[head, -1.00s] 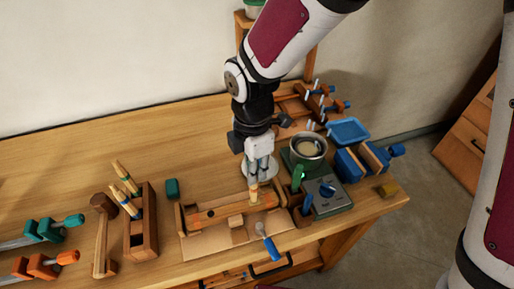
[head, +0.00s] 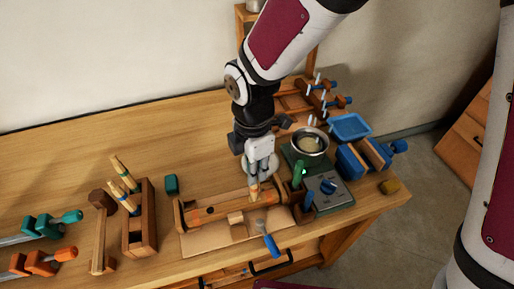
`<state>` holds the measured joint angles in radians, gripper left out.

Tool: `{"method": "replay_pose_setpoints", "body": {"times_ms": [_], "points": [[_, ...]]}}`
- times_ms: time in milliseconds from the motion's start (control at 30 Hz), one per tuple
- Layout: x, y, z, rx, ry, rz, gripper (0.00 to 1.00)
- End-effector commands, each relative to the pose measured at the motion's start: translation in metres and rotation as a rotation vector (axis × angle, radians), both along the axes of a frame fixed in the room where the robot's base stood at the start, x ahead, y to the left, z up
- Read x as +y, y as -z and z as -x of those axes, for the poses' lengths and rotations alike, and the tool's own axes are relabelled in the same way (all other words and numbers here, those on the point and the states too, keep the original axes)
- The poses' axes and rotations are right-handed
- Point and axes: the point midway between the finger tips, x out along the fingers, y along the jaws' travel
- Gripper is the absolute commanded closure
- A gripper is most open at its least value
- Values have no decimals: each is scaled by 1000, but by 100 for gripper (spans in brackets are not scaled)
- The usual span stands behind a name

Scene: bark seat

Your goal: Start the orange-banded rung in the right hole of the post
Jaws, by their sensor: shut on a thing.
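The post (head: 215,213) is a wooden bar lying across a wooden cradle near the bench's front edge. My gripper (head: 255,181) is over the post's right part, pointing down and shut on a short pale wooden rung (head: 254,192). The rung is about upright, with a small orange tint near the jaws. Its lower end is at the post's right part. I cannot tell whether it is in the right hole or only touching or above it; the hole is hidden.
A wooden box (head: 140,232) with more rungs (head: 123,172) stands left. A blue-handled tool (head: 271,245) lies in front.

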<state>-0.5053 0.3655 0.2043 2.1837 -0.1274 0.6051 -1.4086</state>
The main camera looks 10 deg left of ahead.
Motion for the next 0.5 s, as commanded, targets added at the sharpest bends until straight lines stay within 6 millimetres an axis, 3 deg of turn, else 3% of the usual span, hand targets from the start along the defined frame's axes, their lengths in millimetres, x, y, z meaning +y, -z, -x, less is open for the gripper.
{"method": "replay_pose_setpoints", "body": {"times_ms": [367,400,500], "points": [[0,2,0,0,0,0,100],[0,2,0,0,0,0,78],[0,2,0,0,0,0,59]]}}
